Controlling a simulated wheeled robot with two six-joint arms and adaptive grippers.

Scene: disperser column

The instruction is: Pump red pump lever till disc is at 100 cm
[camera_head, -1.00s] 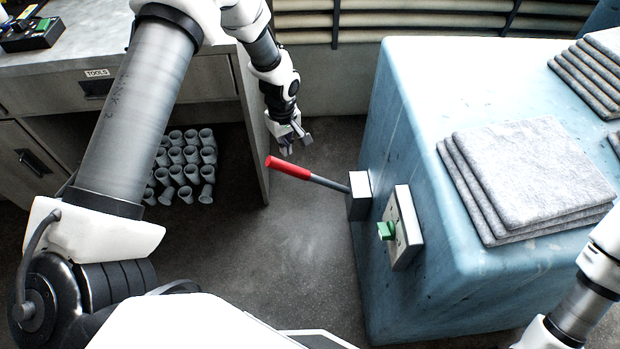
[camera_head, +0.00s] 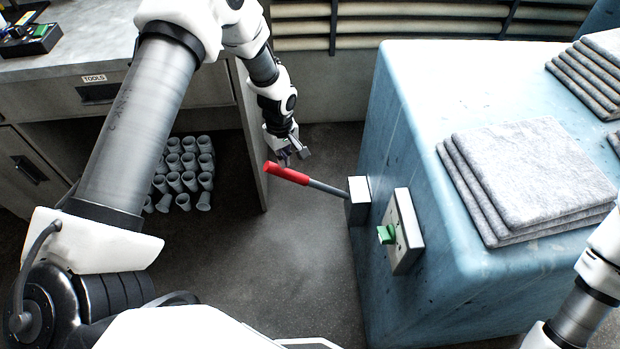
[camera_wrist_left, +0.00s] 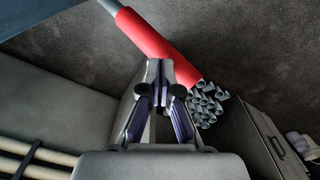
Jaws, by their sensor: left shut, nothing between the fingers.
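The red pump lever (camera_head: 288,173) sticks out to the left from a white block (camera_head: 359,200) on the side of the blue machine (camera_head: 410,130). It has a red grip on a grey rod and tilts slightly down toward the machine. My left gripper (camera_head: 296,157) is shut and empty, just above and behind the red grip. In the left wrist view, the red lever grip (camera_wrist_left: 155,42) passes just beyond the closed fingertips (camera_wrist_left: 160,68); I cannot tell if they touch. The disc and any height scale are not in view. Only part of my right arm shows at the lower right; its gripper is hidden.
A panel with a green switch (camera_head: 386,234) is beside the lever mount. Grey cloths (camera_head: 530,175) are stacked on the machine. A workbench (camera_head: 110,60) stands at left, with several grey cups (camera_head: 185,180) beneath. The floor below the lever is clear.

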